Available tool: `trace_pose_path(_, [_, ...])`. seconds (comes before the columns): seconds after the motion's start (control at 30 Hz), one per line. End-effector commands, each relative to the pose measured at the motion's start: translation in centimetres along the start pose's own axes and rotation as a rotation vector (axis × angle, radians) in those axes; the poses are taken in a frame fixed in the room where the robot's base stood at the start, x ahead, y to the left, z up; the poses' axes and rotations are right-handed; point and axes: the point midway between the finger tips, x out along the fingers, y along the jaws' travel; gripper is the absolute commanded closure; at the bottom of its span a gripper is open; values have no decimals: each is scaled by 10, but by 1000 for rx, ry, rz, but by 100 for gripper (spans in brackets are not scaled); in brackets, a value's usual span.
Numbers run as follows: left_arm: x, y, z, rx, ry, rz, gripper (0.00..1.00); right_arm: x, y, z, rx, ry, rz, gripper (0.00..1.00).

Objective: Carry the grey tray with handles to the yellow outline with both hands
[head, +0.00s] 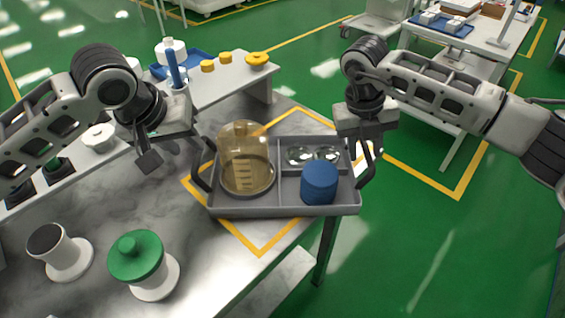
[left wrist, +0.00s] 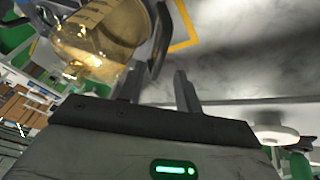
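The grey tray (head: 285,211) sits over the yellow outline (head: 226,228) on the metal table, its right part near the table's edge. I cannot tell whether it touches the tabletop. It holds an amber dome-shaped vessel (head: 246,165), a blue cylinder (head: 320,182) and clear glass items (head: 312,154). My left gripper (head: 172,152) is open, left of the tray's left handle (head: 201,170). In the left wrist view its fingers (left wrist: 160,90) are apart, with the dark handle (left wrist: 160,40) just beyond them. My right gripper (head: 365,150) is at the right handle (head: 367,172), its fingers seemingly apart.
A green-topped spool (head: 136,257) and a black-topped white spool (head: 60,250) stand at the table's front left. A white side table (head: 225,85) with yellow pieces is behind. Another yellow outline (head: 425,178) marks the green floor at right.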

Motion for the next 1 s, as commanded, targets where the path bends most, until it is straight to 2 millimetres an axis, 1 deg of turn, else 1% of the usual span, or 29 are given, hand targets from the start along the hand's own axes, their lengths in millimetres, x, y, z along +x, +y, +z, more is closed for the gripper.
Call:
trace_pose_path(0.03, [-12,0,-1,1,4,0,66,0,0,0,0,0,0,66])
trace_pose_path(0.2, [-41,0,0,0,3,0,66,0,0,0,0,0,0,66])
trace_pose_path(0.3, [-51,0,0,0,2,0,66,0,0,0,0,0,0,66])
trace_pose_path(0.47, [-57,0,0,-1,0,-1,66,-6,0,0,0,-2,1,66])
trace_pose_path(0.57, [-57,0,0,-1,0,-1,66,-20,0,1,0,-5,1,66])
trace_pose_path(0.8, [-57,0,0,-1,0,-1,66,-72,0,1,-1,-5,1,66])
trace_pose_path(0.9, [-56,0,0,0,0,-1,66,-91,0,0,0,-4,1,66])
trace_pose_path(1.0, [-56,0,0,0,0,-1,66,-106,0,0,1,-3,0,66])
